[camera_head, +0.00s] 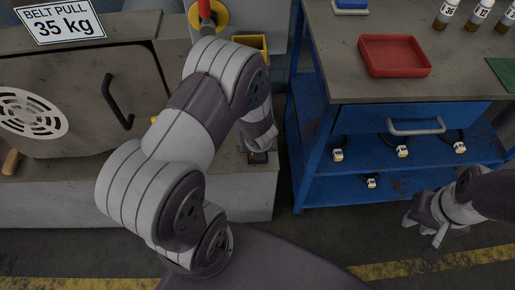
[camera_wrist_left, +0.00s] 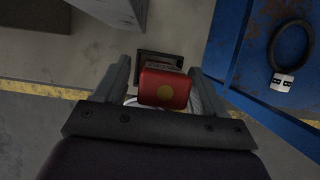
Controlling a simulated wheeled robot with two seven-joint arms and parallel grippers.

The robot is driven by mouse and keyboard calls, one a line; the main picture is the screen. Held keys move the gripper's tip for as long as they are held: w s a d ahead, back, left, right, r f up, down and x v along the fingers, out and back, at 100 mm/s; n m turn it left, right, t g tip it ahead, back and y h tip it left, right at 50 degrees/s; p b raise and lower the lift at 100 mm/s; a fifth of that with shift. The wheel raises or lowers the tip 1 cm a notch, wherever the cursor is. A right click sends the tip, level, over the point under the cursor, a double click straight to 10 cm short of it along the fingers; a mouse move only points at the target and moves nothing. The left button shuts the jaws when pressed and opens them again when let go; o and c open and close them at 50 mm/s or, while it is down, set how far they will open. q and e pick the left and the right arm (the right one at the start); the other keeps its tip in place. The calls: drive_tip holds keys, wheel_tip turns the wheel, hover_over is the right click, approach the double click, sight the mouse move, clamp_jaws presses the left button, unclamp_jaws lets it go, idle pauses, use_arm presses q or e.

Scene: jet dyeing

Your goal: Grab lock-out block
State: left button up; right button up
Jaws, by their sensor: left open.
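The lock-out block (camera_wrist_left: 163,86) appears to be the red block with a yellow round mark in the left wrist view. It lies between the two fingers of my left gripper (camera_wrist_left: 158,68), with gaps visible on both sides. A dark plate with a pale label shows just beyond it. In the head view my left gripper (camera_head: 260,138) points down at the grey machine's ledge and mostly hides the block. My right gripper (camera_head: 421,236) hangs empty above the floor at the lower right, its fingers apart.
A blue workbench (camera_head: 318,110) stands close to the right of my left gripper, with a red tray (camera_head: 393,56) and bottles (camera_head: 446,14) on top. Small tagged items (camera_head: 402,151) sit on its shelves. The grey machine (camera_head: 60,140) with a black handle (camera_head: 117,101) is left.

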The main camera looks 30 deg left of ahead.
use_arm(q)
drive_tip(key=c, duration=1.1)
drive_tip(key=shift+r, duration=0.1)
